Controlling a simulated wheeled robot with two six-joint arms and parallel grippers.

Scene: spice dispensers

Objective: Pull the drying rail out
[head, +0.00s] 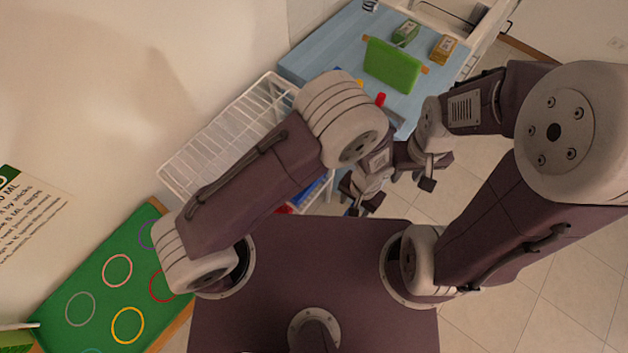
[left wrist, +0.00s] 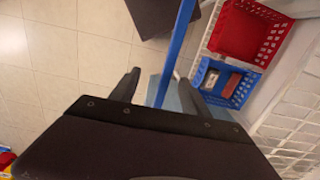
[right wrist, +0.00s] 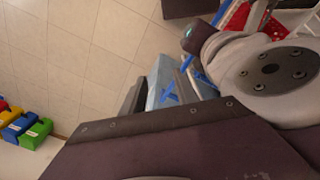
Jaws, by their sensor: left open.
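A narrow blue bar (left wrist: 176,50) runs lengthwise between the fingers of my left gripper (left wrist: 150,88) in the left wrist view. I cannot tell for sure that it is the drying rail. My left gripper also shows in the head view (head: 358,197), open beside the front of the light-blue table. Its fingers stand apart on either side of the bar, and I see no contact. My right gripper (head: 436,172) is open and empty to its right, with its fingers apart. Blue crossed pieces (right wrist: 170,92) lie beyond it in the right wrist view.
A white wire rack (head: 225,130) runs along the wall. The light-blue table (head: 325,50) holds a green board (head: 393,65) and small boxes. Red (left wrist: 250,30) and blue baskets (left wrist: 226,82) are near the left gripper. Tiled floor is free at right.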

